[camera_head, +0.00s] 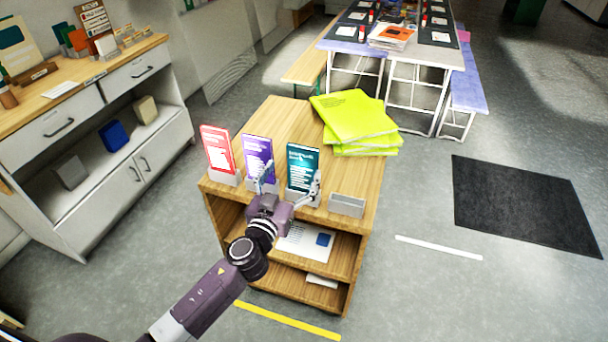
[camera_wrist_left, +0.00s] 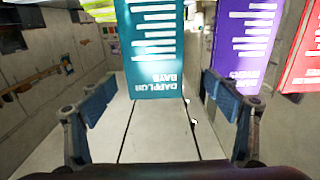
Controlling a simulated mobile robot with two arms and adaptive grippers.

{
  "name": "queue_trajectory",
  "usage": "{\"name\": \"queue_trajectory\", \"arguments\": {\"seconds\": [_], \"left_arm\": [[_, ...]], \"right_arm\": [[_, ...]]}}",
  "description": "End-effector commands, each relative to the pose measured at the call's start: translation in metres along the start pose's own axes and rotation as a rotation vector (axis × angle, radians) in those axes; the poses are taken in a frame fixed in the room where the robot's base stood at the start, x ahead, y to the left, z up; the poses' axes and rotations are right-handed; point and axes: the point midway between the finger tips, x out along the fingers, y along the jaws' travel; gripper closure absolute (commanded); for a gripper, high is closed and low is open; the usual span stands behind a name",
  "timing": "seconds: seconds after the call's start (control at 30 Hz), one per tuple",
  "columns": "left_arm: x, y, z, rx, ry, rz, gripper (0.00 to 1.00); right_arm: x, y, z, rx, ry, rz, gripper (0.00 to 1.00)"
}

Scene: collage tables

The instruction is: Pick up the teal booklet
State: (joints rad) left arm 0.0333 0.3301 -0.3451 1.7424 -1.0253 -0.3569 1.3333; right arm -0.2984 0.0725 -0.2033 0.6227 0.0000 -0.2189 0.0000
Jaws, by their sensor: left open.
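The teal booklet (camera_head: 302,165) stands upright in a small grey holder at the front edge of the wooden stand, right of the purple booklet (camera_head: 258,157). My left gripper (camera_head: 289,180) is in front of it, open and empty, with one finger by the purple booklet and the other overlapping the teal booklet's right edge. In the left wrist view the teal booklet (camera_wrist_left: 152,50) hangs upside down in the picture, between the open fingers (camera_wrist_left: 158,100) but seemingly beyond them. I see no contact. My right gripper is not in view.
A red booklet (camera_head: 217,150) stands at the far left of the row. An empty grey holder (camera_head: 347,205) is to the right. A stack of yellow-green folders (camera_head: 355,118) lies behind. The wooden stand (camera_head: 285,115) has open shelves below. A sideboard (camera_head: 160,145) is at left.

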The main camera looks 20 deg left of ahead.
Motion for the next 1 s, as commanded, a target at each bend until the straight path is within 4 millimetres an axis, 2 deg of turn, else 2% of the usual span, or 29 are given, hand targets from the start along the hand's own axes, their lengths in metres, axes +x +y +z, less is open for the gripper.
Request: {"name": "queue_trajectory", "arguments": {"seconds": [0.5,0.8,0.87,1.0], "left_arm": [[0.051,0.007,0.004,0.002,-0.001,0.001,0.18],[0.054,0.007,0.005,0.0,-0.002,0.001,0.18],[0.054,0.007,0.005,0.0,-0.002,0.001,0.22],[0.054,0.007,0.005,0.0,-0.002,0.001,0.38]], "right_arm": [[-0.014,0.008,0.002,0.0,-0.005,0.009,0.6],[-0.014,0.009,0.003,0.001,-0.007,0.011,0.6],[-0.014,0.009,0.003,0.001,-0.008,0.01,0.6],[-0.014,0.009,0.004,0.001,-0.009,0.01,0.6]]}}
